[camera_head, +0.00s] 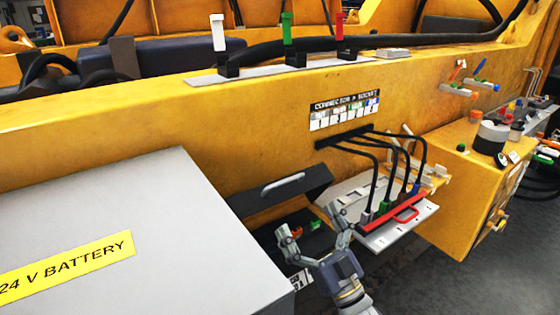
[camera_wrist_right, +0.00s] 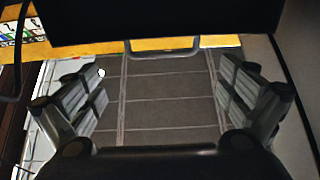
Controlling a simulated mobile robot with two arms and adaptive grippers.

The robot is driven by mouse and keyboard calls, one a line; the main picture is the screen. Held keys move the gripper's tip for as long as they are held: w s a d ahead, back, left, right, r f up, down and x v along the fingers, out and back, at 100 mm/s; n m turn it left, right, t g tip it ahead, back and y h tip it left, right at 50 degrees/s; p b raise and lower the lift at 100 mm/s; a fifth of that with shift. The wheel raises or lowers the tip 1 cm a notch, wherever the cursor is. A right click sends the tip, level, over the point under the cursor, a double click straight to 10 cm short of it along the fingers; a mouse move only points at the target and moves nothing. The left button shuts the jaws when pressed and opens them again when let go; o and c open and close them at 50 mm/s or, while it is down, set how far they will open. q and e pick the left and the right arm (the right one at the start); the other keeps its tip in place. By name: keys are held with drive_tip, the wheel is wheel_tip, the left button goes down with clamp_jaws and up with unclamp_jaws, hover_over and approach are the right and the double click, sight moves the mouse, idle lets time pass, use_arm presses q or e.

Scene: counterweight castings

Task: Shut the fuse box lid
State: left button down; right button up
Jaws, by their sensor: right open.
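The fuse box lid (camera_head: 258,203) is a dark panel with a pale bar handle (camera_head: 283,184). It stands raised and tilted at the yellow beam. The fuse box (camera_head: 318,240) is dark inside, with small green and orange parts; my gripper hides much of it. My right gripper (camera_head: 314,224) is open and empty, in front of and below the lid. In the right wrist view the open fingers (camera_wrist_right: 162,77) are spread wide, with the dark lid (camera_wrist_right: 160,16) and its handle (camera_wrist_right: 163,53) above and beyond them. My left gripper is not in view.
A grey battery box (camera_head: 150,220) fills the left, close to the lid. A connector tray (camera_head: 405,225) with a red handle and black cables is just right of my gripper. A yellow cabinet (camera_head: 460,200) stands further right. Grey floor (camera_head: 440,280) is open at lower right.

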drive_tip(key=v, duration=0.2)
drive_tip(key=shift+s+d+f, duration=0.1)
drive_tip(key=shift+s+d, duration=0.05)
